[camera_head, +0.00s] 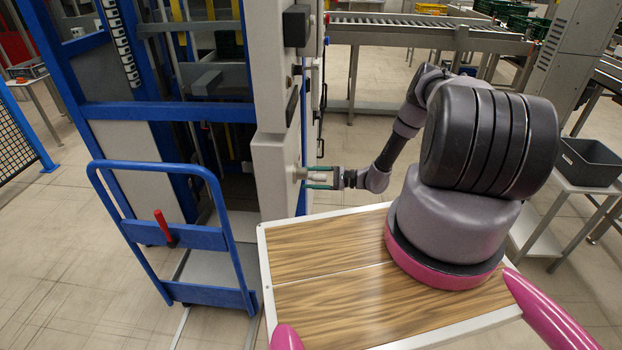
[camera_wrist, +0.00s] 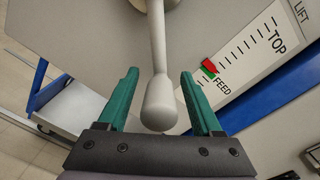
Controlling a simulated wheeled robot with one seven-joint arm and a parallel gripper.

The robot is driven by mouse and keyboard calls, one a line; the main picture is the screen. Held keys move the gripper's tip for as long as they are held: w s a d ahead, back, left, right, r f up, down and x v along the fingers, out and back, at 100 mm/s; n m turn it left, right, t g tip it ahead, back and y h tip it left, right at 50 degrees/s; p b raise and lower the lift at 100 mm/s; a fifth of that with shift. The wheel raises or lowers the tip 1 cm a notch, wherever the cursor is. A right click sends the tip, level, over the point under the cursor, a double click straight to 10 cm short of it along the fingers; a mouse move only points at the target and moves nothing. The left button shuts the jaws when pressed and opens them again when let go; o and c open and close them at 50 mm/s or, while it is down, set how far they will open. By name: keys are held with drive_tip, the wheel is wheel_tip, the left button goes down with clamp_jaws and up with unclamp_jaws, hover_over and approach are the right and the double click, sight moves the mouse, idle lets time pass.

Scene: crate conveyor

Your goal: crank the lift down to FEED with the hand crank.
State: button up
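The hand crank (camera_wrist: 160,105) is light grey, with a rounded knob, and its arm runs up to a round hub in the wrist view. My gripper (camera_wrist: 159,78) has green fingers, one on each side of the crank knob, with a visible gap on both sides; it is open. In the head view my gripper (camera_head: 320,178) is at the crank on the lift's grey panel (camera_head: 272,165). The lift scale (camera_wrist: 246,60) reads TOP and FEED, with a red pointer (camera_wrist: 208,67) beside the green mark near FEED. The lift (camera_head: 160,110) has a blue frame.
A roller conveyor (camera_head: 420,30) runs behind my arm. A grey bin (camera_head: 590,162) sits on a stand at the right. Floor is open at lower left.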

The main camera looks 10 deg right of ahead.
drive_tip(key=v, duration=1)
drive_tip(key=shift+d, duration=0.35)
drive_tip(key=shift+s, duration=0.15)
idle(1.0)
drive_tip(key=w+a+m, duration=0.1)
drive_tip(key=a+m, duration=0.1)
drive_tip(key=a, duration=0.1)
drive_tip(key=w+a+m, duration=0.1)
drive_tip(key=a+m, duration=0.2)
drive_tip(key=w+a+m, duration=0.1)
drive_tip(key=a+m, duration=0.1)
drive_tip(key=a, duration=0.2)
drive_tip(key=shift+a+f, duration=0.1)
drive_tip(key=shift+a, duration=0.05)
idle(0.3)
